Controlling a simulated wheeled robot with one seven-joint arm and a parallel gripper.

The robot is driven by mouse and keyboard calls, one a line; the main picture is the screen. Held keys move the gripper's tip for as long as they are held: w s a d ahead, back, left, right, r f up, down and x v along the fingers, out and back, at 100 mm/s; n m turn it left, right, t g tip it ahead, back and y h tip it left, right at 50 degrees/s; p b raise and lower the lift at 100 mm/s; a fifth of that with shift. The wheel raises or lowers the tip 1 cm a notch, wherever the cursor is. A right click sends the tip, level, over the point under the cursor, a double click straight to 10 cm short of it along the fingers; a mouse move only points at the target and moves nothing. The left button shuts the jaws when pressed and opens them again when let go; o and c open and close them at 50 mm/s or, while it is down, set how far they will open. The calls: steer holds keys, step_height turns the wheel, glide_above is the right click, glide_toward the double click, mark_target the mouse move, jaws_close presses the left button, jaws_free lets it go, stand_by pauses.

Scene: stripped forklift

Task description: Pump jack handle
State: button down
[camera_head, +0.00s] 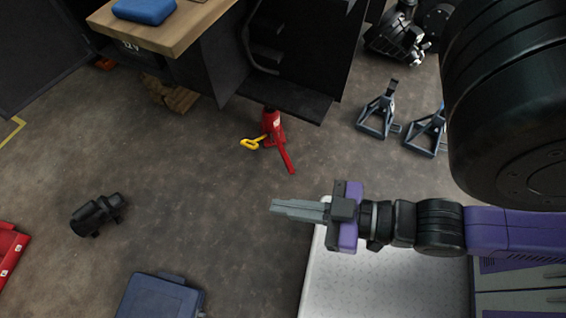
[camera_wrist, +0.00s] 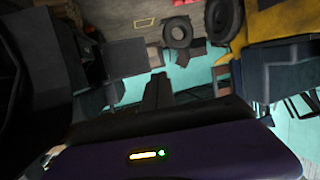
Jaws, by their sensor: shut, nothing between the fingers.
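A red bottle jack (camera_head: 270,125) stands on the floor in the head view, under the edge of a dark metal body. A red handle (camera_head: 286,160) slopes from it down to the right, and a yellow piece (camera_head: 252,143) sticks out to its left. My gripper (camera_head: 273,205) is shut and empty, pointing left. It is below the jack in the picture and apart from the handle. The wrist view shows the dark gripper fingers (camera_wrist: 158,90) together; I cannot make out the jack there.
Blue-grey jack stands (camera_head: 375,122) stand right of the jack. A wooden-topped bench (camera_head: 185,35) is at upper left. A black object (camera_head: 98,212), a blue case (camera_head: 160,298) and a red box (camera_head: 10,245) lie left. A white surface (camera_head: 390,285) lies below my arm. Floor between gripper and jack is clear.

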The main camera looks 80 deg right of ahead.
steer(key=w+d+f+m+t+h, duration=0.15)
steer(key=w+d+m+h, duration=0.35)
steer(key=w+d, duration=0.55)
steer(key=w+d+f+g+h, duration=0.1)
steer(key=d+f+g, duration=0.1)
steer(key=d+f, duration=0.45)
steer(key=w+d+f+g+h, duration=0.2)
steer(key=d+f+g, duration=0.1)
steer(key=d, duration=0.6)
steer(key=w+d+f+g+h, duration=0.15)
steer(key=d+f, duration=0.25)
steer(key=d, duration=0.4)
steer(key=s+d+f+n+g+y, duration=0.2)
steer(key=s+d+f+g+y, duration=0.15)
steer(key=d, duration=0.35)
steer(key=s+d+f+n+g+y, duration=0.1)
steer(key=s+d+f+g+y, duration=0.15)
steer(key=d+f, duration=0.4)
steer(key=s+a+f+n+g+y, duration=0.1)
steer(key=s+a+n+y, duration=0.3)
steer(key=a+n+y, duration=0.3)
steer(key=a, duration=0.3)
steer(key=shift+s+a+f+n+g, duration=0.15)
steer(key=shift+a+f+n+g, duration=0.25)
steer(key=shift+f, duration=0.1)
